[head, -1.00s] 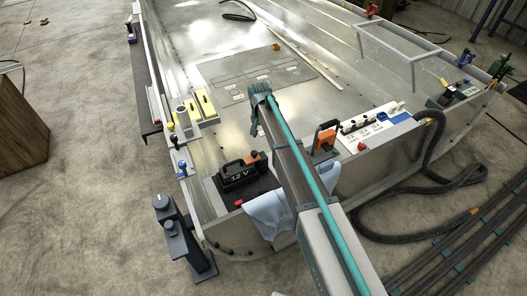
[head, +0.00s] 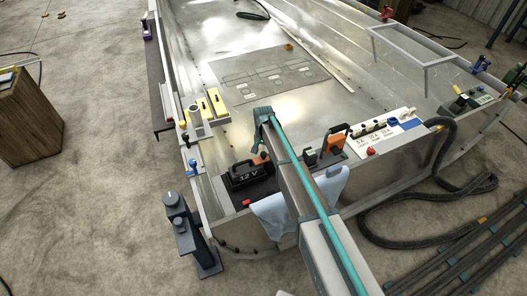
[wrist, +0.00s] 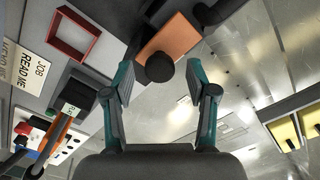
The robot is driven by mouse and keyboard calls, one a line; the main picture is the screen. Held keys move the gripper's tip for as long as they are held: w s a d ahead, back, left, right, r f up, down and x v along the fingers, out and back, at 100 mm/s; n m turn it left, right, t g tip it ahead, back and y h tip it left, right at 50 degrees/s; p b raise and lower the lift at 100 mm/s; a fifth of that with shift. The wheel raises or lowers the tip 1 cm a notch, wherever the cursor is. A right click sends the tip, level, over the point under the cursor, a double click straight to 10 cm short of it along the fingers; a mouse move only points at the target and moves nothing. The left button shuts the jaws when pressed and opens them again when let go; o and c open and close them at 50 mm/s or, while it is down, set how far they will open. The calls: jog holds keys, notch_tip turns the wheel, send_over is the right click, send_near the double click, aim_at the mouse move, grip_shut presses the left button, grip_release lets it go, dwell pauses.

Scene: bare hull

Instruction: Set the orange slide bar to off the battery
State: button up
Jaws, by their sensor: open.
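The battery (head: 247,178) is a black box marked 12 V with a black handle, at the near end of the metal hull. In the wrist view, an orange bar (wrist: 176,38) with a round black knob (wrist: 160,67) lies just ahead of my gripper (wrist: 161,78). The knob shows between the two open teal fingertips, with a gap on each side. I cannot tell how deep it sits between them.
A pale blue cloth (head: 272,214) hangs over the hull's near edge. Right of the arm stand an orange-and-black tool (head: 334,143) and a white switch panel (head: 382,132). Yellow blocks (head: 216,101) are at the left wall. A red frame (wrist: 75,37) shows in the wrist view.

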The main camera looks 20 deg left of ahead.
jog(key=shift+f, duration=0.25)
grip_shut()
